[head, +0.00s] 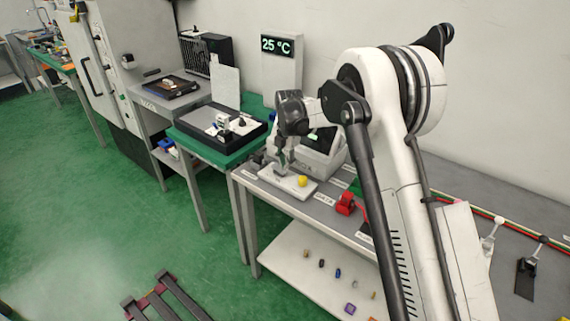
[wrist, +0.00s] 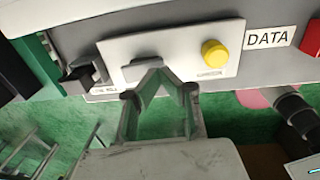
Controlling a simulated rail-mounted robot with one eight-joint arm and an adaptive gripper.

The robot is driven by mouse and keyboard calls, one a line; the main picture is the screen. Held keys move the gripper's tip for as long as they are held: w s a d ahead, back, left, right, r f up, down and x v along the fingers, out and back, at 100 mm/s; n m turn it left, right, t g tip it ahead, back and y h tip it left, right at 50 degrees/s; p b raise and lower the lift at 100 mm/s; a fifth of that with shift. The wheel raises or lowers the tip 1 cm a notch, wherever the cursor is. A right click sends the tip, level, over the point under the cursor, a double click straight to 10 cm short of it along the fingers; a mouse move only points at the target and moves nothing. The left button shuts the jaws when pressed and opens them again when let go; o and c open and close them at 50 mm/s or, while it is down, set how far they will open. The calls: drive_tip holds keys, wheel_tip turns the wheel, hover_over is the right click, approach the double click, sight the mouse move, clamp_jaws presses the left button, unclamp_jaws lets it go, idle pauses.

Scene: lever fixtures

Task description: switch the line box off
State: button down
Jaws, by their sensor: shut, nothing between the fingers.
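A white panel (head: 276,181) lies on the grey bench. It carries a round yellow knob (head: 303,181); in the wrist view the knob (wrist: 214,53) is on the right part of the panel (wrist: 180,44). A small grey raised piece (wrist: 141,66) is on the panel's left part, partly hidden by my fingers. My gripper (head: 281,168) is over the panel's left part, left of the knob. In the wrist view my gripper (wrist: 156,72) is shut and empty, its tips at or close to the grey piece; contact is unclear. The small print below the knob is unreadable, so I cannot confirm this is the line box.
A "DATA" label (wrist: 267,38) is right of the panel, with a red fixture (head: 346,203) beyond. A dark block (wrist: 82,78) is left of it. A grey-white box (head: 322,160) stands behind. A lower shelf (head: 310,262) holds several small parts. A "25 °C" display (head: 276,46) stands behind.

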wheel_tip(320, 180, up, 14)
drive_tip(key=s+d, duration=0.1)
drive_tip(key=d, duration=0.1)
drive_tip(key=shift+s+d+p, duration=0.15)
drive_tip(key=shift+s+p, duration=0.2)
drive_tip(key=shift+p, duration=0.1)
drive_tip(key=shift+f, duration=0.15)
